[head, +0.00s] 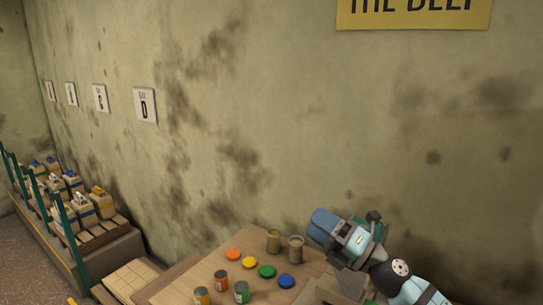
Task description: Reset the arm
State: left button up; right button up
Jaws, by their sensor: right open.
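My right gripper (342,240) is in the head view at the lower right, at the end of my light-blue and grey arm. It is open, and I see nothing held in it. It is over or beside the right end of a wooden table (205,272), near the wall; its fingers are hard to make out. My left gripper is not in view.
On the table are orange (233,255), yellow (249,262), green (267,271) and blue (286,281) discs and several cans, one with a green label (242,292). Sacks (84,211) stand at left behind green posts.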

jog(key=s+d+f+m+t+h, duration=0.1)
jog(key=s+d+f+m+h, duration=0.35)
jog(key=m, duration=0.45)
jog(key=s+d+f+m+t+h, duration=0.2)
jog(key=d+f+m+h, duration=0.2)
jog(key=f+m+h, duration=0.3)
jog(key=s+d+f+m+t+h, duration=0.1)
jog(key=s+d+f+m+h, duration=0.25)
jog(key=m+h, duration=0.5)
jog(key=s+d+f+m+g+y, duration=0.15)
jog(key=s+f+m+g, duration=0.35)
jog(key=s, duration=0.7)
jog(key=s+d+f+m+g, duration=0.3)
jog(key=s+f+g, duration=0.45)
jog(key=s, duration=0.45)
jog(key=w+a+f+t+y+p, duration=0.3)
jog(key=w+a+f+t+p, duration=0.1)
jog(key=p, duration=0.6)
jog(key=w+a+n+t, duration=0.1)
jog(key=a+t, duration=0.1)
jog(key=t, duration=0.1)
jog(key=shift+w+a, duration=0.2)
jog(key=shift+a, duration=0.15)
jog(key=shift+r+t, duration=0.1)
jog(key=shift+t, duration=0.15)
